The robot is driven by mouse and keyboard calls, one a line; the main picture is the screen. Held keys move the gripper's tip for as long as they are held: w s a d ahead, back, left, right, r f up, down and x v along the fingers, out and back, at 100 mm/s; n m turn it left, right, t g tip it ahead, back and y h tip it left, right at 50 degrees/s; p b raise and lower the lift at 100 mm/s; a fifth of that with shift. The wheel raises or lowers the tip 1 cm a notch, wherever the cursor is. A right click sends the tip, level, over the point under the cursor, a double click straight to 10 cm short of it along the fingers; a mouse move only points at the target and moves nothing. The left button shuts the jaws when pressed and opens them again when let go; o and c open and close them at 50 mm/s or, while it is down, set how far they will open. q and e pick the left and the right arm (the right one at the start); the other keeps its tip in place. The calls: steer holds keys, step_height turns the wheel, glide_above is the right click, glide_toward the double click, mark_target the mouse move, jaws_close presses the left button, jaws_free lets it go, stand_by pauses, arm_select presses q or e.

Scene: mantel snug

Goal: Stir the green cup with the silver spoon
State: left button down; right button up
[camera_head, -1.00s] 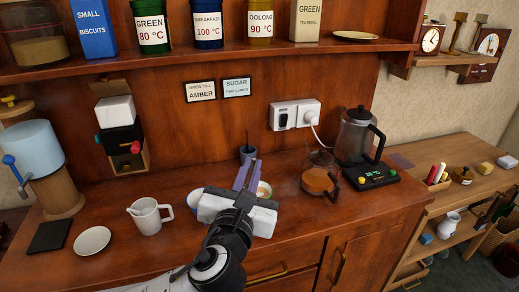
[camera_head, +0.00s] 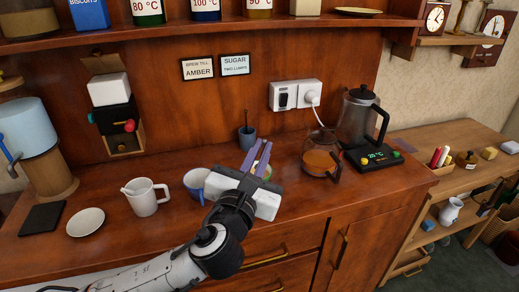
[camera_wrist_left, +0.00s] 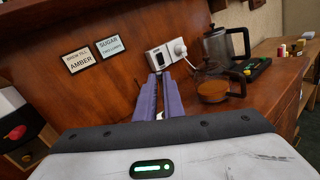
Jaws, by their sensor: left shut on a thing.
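My left gripper (camera_head: 261,147) reaches in over the counter, its purple fingers close together. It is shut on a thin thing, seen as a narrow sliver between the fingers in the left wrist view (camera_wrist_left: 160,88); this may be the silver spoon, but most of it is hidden. A cup with a greenish look (camera_head: 267,173), likely the green cup, is mostly hidden behind the fingers and gripper body. I cannot tell whether the held thing is inside it. My right gripper is not in view.
A white jug (camera_head: 147,198) is further left, beside a white saucer (camera_head: 86,221). A grey-blue pot (camera_head: 247,139) with a thin stick stands behind. A glass teapot (camera_head: 320,160) and a kettle (camera_head: 356,118) are right.

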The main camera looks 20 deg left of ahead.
arm_select(q)
steer(key=shift+w+a+f, duration=0.15)
steer(key=shift+w+f, duration=0.05)
steer(key=shift+f, duration=0.55)
steer(key=shift+w+a+f+b, duration=0.15)
steer(key=shift+w+f+b, duration=0.15)
steer(key=shift+f, duration=0.4)
steer(key=shift+w+a+f+b, duration=0.25)
steer(key=shift+f+b, duration=0.1)
steer(key=shift+f, duration=0.3)
steer(key=shift+w+a+f+b, duration=0.1)
steer(key=shift+w+f+b, duration=0.2)
steer(key=shift+f, duration=0.4)
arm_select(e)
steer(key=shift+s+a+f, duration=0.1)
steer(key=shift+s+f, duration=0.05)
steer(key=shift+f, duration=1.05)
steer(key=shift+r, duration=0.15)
arm_select(q)
steer(key=shift+s, duration=0.1)
